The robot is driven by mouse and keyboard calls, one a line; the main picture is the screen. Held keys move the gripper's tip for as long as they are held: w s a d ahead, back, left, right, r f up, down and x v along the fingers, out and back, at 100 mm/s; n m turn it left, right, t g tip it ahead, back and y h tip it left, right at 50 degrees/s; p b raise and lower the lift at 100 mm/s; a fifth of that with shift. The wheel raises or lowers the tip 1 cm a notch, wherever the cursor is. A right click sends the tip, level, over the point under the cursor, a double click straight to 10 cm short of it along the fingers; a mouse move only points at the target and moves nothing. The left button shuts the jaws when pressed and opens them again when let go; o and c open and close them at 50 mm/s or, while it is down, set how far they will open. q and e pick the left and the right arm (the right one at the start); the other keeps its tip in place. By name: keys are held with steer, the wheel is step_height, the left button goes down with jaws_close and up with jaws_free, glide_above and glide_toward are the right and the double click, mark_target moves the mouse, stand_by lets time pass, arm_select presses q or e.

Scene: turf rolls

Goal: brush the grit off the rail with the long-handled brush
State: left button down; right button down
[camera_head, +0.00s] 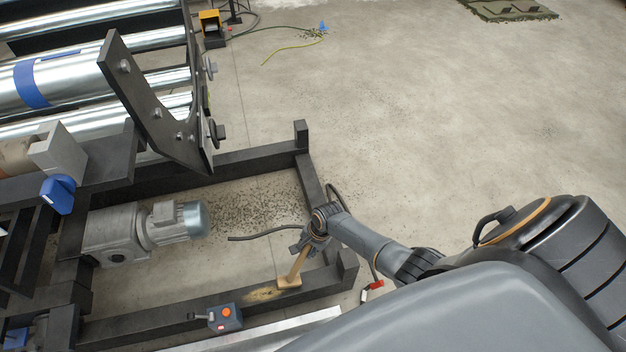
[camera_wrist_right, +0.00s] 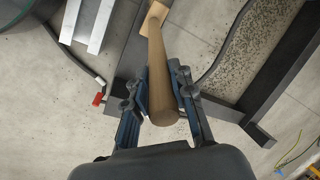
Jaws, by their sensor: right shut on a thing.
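My right gripper (camera_head: 312,242) is shut on the wooden handle of the brush (camera_head: 297,267) above the corner of the dark frame. The brush's wooden head (camera_head: 289,282) is low over or on the front rail (camera_head: 160,324); contact is unclear. In the right wrist view the handle (camera_wrist_right: 158,60) runs between the fingers (camera_wrist_right: 162,98), and the head (camera_wrist_right: 153,18) is at the top. A tan patch of grit (camera_head: 262,294) lies on the rail just left of the brush head. The bristles are hidden. My left gripper is not in view.
A control box with a red button (camera_head: 225,317) sits on the rail left of the grit. A grey motor (camera_head: 150,228) and a dark cable (camera_head: 262,234) lie inside the frame. Dark crumbs (camera_head: 255,208) cover the floor there. Steel rollers (camera_head: 95,75) stand at upper left. The floor at right is mostly clear.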

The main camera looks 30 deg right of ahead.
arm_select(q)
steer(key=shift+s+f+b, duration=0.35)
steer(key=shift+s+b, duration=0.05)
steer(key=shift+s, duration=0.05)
arm_select(e)
steer(key=w+a, duration=0.2)
steer(key=a, duration=0.5)
steer(key=w+a, duration=0.3)
steer(key=a, duration=0.5)
stand_by(0.7)
steer(key=shift+d, duration=0.15)
